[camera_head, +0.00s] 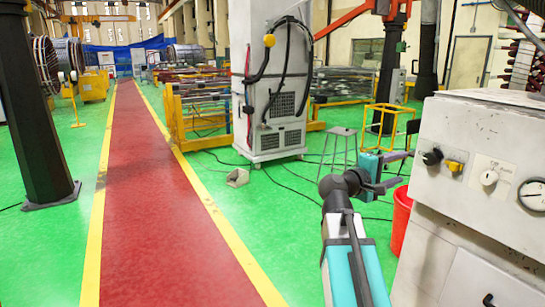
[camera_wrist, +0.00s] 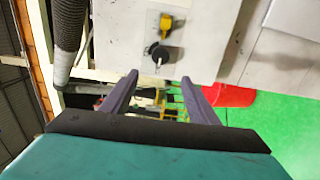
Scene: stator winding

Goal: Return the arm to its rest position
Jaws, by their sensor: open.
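My arm reaches up from the bottom of the head view, right of the middle, in teal and dark grey. My gripper (camera_head: 396,169) is at its end, pointing right, just left of the grey control cabinet (camera_head: 437,240). In the wrist view my gripper (camera_wrist: 160,80) shows two purple-grey fingers spread apart with nothing between them. Past the fingertips is the cabinet's face with a yellow switch (camera_wrist: 166,25) and a black knob (camera_wrist: 160,55). Whether the fingertips touch the cabinet cannot be told, but the head view shows a gap.
A red bucket (camera_head: 401,218) stands on the floor beside the cabinet, below my gripper. A tall grey cabinet (camera_head: 270,95) with hanging cables stands behind. A yellow frame (camera_head: 389,118) and a small stool (camera_head: 339,145) are near. The red walkway (camera_head: 140,200) on the left is clear.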

